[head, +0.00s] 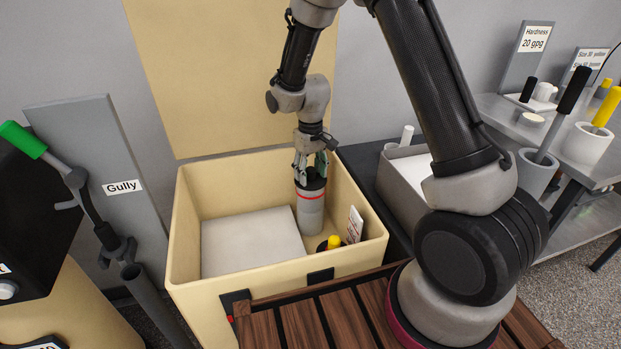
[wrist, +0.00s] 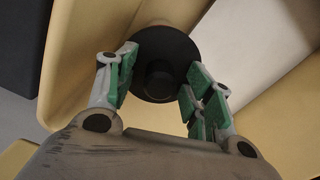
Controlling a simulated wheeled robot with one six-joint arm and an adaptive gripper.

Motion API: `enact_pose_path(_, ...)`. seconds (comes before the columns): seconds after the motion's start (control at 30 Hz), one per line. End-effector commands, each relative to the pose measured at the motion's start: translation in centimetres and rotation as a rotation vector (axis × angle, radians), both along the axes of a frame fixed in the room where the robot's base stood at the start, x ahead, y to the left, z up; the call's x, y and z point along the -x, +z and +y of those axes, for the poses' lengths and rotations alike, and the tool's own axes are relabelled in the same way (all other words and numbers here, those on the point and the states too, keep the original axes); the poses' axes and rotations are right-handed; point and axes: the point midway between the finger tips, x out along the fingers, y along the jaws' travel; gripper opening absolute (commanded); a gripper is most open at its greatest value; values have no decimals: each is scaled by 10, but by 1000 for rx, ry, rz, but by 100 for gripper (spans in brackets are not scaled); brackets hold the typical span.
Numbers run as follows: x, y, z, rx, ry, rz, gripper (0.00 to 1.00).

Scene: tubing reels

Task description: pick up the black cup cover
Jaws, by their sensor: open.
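The black cup cover (head: 313,182) sits on top of an upright grey cylinder (head: 311,215) with a red band, inside the cream box. In the wrist view the cover (wrist: 158,82) is a round black disc with a raised knob in its middle. My gripper (head: 311,170) points down over the cover. In the wrist view my gripper (wrist: 161,68) is open, with green-padded fingers on the left and right of the cover's knob. I cannot tell whether the pads touch the cover. The fingers hide parts of its rim.
The cream box (head: 190,225) has its lid (head: 235,75) raised behind. A grey-white block (head: 250,242) fills its left part. A yellow-topped black piece (head: 334,241) and a white card (head: 355,225) are near the cylinder. A grey bin (head: 400,180) stands to the right.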

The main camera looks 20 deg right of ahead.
Motion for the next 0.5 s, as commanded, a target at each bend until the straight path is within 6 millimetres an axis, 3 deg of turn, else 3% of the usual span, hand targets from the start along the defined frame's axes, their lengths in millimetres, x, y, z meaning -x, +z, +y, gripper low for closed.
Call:
enact_pose_path(0.07,0,0,0,0,0,0,48)
enact_pose_path(0.3,0,0,0,0,0,0,6)
enact_pose_path(0.5,0,0,0,0,0,0,6)
